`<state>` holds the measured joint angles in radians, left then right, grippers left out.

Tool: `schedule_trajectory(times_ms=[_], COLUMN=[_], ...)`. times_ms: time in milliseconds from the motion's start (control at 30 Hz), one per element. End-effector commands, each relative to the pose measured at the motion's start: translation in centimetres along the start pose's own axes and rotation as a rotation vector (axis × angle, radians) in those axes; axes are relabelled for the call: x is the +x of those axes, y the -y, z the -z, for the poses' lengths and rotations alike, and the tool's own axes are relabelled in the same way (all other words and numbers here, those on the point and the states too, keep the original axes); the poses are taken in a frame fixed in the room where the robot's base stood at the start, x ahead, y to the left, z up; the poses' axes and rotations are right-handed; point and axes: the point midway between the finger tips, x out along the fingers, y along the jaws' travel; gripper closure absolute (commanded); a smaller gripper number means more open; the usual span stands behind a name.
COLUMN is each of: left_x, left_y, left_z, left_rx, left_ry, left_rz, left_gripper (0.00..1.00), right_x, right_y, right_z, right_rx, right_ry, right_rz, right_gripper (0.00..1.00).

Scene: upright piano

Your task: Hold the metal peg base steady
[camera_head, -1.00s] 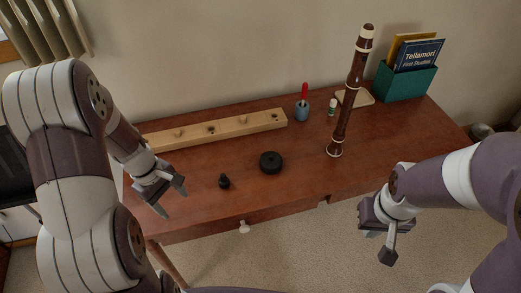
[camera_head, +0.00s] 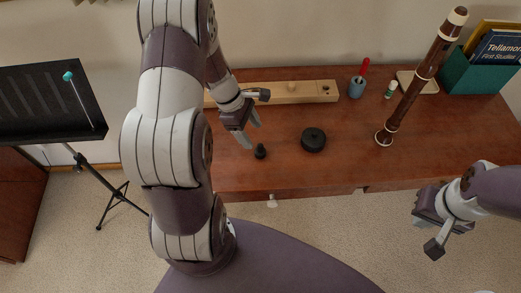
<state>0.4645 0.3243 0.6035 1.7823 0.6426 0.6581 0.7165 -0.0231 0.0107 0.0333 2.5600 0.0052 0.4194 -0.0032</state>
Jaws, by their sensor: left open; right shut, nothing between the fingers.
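A round black disc (camera_head: 313,139), which may be the metal peg base, lies flat on the table. My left gripper (camera_head: 250,129) is open and empty, just up and left of the small piece and apart from the disc. My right gripper (camera_head: 433,247) is shut and empty, in front of the table at the lower right. A dark brown recorder (camera_head: 421,75) with cream rings stands upright on the table, right of the disc.
A pale wooden rack (camera_head: 297,93) lies along the back of the table (camera_head: 345,170), partly hidden by my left arm. A blue cup (camera_head: 356,88) with a red-handled tool and a teal book box (camera_head: 468,76) stand behind. A music stand (camera_head: 45,105) is at left.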

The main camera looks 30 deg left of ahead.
Motion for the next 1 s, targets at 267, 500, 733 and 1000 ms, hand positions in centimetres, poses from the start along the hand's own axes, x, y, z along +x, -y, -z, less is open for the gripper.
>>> schedule_trajectory(times_ms=[267, 500, 733, 1000], left_x=[3.1, 3.1, 5.7, 8.3], left_y=[0.0, 0.0, 0.0, -0.1], left_z=[0.0, 0.0, 0.3, 0.3], left_rx=[0.000, 0.001, 0.000, 0.002], left_ry=[-0.001, -0.001, 0.000, -0.001], left_rz=[-0.001, -0.002, 0.002, -0.001], left_gripper=[0.34, 0.34, 0.34, 0.34], right_x=[0.4, 0.4, 0.6, 0.9], right_y=[0.0, 0.0, 0.0, 0.0], right_z=[-0.1, -0.1, -0.1, -0.1], right_rx=[0.000, 0.000, 0.000, 0.000], right_ry=[0.000, 0.000, 0.000, 0.000], right_rz=[0.000, 0.000, 0.000, 0.000], right_gripper=[1.00, 1.00, 1.00, 1.00])
